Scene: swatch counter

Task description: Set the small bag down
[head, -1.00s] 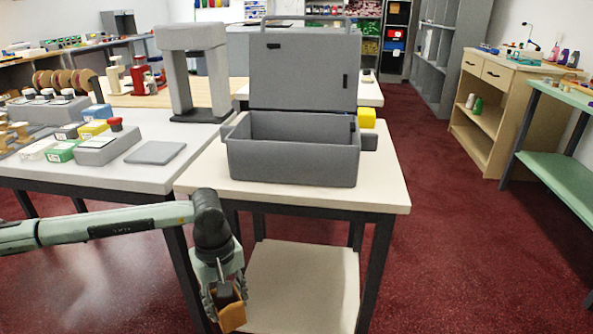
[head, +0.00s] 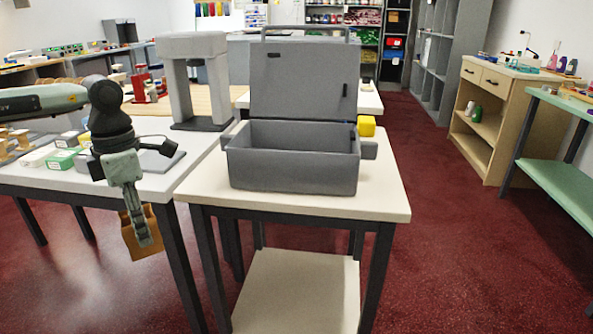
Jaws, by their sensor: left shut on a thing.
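The small bag (head: 140,243) is orange-brown and hangs below my left gripper (head: 139,212). The left gripper is shut on it, pointing down, and its fingers hide part of the bag. In the picture the bag shows in front of the left table's front edge, near its right corner, with the red floor behind it. My right gripper is not in the head view.
An open grey case (head: 292,172) with its lid up stands on the cream table (head: 380,205), which has a lower shelf (head: 297,290). The left table (head: 175,180) holds several small boxes. A grey press-like stand (head: 180,90) stands behind.

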